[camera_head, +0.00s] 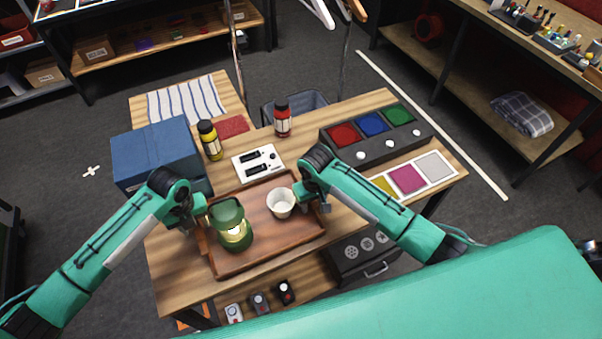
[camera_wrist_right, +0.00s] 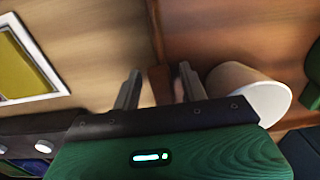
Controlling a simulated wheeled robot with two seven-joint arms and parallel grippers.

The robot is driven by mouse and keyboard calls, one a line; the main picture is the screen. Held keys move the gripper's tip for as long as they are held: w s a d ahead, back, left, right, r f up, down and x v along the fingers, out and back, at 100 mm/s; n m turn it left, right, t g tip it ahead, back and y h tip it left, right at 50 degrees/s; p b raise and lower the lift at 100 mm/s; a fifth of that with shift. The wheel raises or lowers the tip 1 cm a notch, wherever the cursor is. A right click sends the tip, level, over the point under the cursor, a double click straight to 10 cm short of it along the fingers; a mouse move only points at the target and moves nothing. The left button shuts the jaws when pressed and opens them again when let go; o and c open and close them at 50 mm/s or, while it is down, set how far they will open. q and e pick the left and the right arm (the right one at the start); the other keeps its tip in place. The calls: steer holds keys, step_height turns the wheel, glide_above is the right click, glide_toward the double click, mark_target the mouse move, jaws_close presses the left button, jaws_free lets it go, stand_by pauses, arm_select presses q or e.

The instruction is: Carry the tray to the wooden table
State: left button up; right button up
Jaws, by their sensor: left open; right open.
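The brown wooden tray (camera_head: 262,262) lies on a wooden worktable (camera_head: 170,265). A green lantern-like object (camera_head: 232,225) and a white cup (camera_head: 280,203) stand in it. My left gripper (camera_head: 200,222) is open at the tray's left edge; its fingers are partly hidden. My right gripper (camera_head: 322,203) is open at the tray's right edge. In the right wrist view its fingers (camera_wrist_right: 158,92) stand on either side of the tray's rim (camera_wrist_right: 157,35), with the cup (camera_wrist_right: 248,90) close by. A second, lower wooden surface (camera_head: 140,108) with a striped cloth is at the back left.
A blue box (camera_head: 155,155), a yellow bottle (camera_head: 210,140), a red bottle (camera_head: 282,118) and a white switch panel (camera_head: 258,163) stand behind the tray. A button console (camera_head: 375,145) and a colour-patch card (camera_head: 408,180) are at right. Open floor (camera_head: 70,130) shows at left.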

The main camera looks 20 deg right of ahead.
arm_select(q)
step_height(320, 180, up, 10)
arm_select(e)
step_height(320, 180, up, 12)
stand_by(0.6)
stand_by(0.4)
